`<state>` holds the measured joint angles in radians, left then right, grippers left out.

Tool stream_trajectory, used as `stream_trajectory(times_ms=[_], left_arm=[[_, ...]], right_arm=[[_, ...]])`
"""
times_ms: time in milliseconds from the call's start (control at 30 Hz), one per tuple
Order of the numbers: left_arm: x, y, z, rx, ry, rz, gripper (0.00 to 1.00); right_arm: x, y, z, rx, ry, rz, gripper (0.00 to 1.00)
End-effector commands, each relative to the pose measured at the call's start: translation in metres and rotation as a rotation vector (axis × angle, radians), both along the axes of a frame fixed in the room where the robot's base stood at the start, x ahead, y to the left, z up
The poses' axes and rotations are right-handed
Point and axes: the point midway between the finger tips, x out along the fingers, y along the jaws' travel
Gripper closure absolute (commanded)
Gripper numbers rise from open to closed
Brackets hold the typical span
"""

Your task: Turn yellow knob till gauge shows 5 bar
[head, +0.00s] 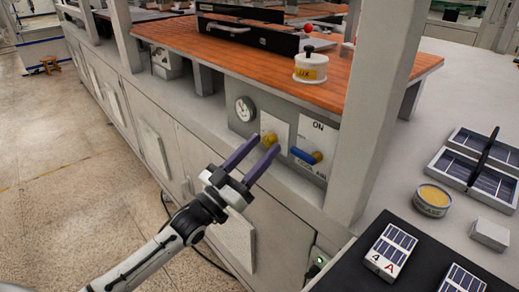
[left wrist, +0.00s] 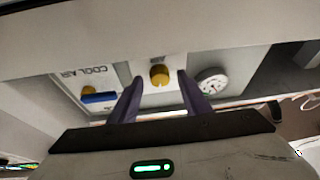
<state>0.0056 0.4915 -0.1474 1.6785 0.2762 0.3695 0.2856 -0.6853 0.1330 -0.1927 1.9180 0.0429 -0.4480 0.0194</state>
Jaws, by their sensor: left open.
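The yellow knob (head: 269,138) sits on a white plate on the grey front panel. It also shows in the left wrist view (left wrist: 159,75), between my finger tips and beyond them. The round white gauge (head: 245,109) is left of the knob in the head view; it also shows in the left wrist view (left wrist: 211,82). Its needle reading is too small to tell. My left gripper (head: 258,151) is open, its two purple fingers pointing at the knob, one on each side. I cannot tell whether they touch it. My right gripper is not in view.
A blue-handled valve (head: 305,156) on a plate marked ON is right of the knob. A grey post (head: 372,100) stands right of the panel. An orange slatted table top (head: 215,50) overhangs above. Solar panels (head: 392,249) lie on the right counter.

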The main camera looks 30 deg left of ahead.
Motion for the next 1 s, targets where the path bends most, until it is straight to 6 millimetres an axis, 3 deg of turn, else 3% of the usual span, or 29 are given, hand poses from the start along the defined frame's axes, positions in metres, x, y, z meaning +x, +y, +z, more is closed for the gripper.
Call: stream_trajectory(times_ms=[100, 333, 667, 1000], left_arm=[[-0.0002, -0.0001, -0.0003, 0.0, 0.0, 0.0, 0.58], [-0.0004, 0.0001, -0.0003, 0.0, 0.0, 0.0, 0.97], [-0.0001, 0.0012, -0.0011, 0.044, -0.015, 0.001, 0.97], [0.001, 0.0043, -0.0018, 0.26, -0.091, 0.0, 0.97]], right_arm=[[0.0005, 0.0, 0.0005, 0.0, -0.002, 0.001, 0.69], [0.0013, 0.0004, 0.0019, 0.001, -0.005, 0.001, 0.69], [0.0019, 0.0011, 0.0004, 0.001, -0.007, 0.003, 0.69], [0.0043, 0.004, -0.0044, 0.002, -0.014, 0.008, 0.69]])
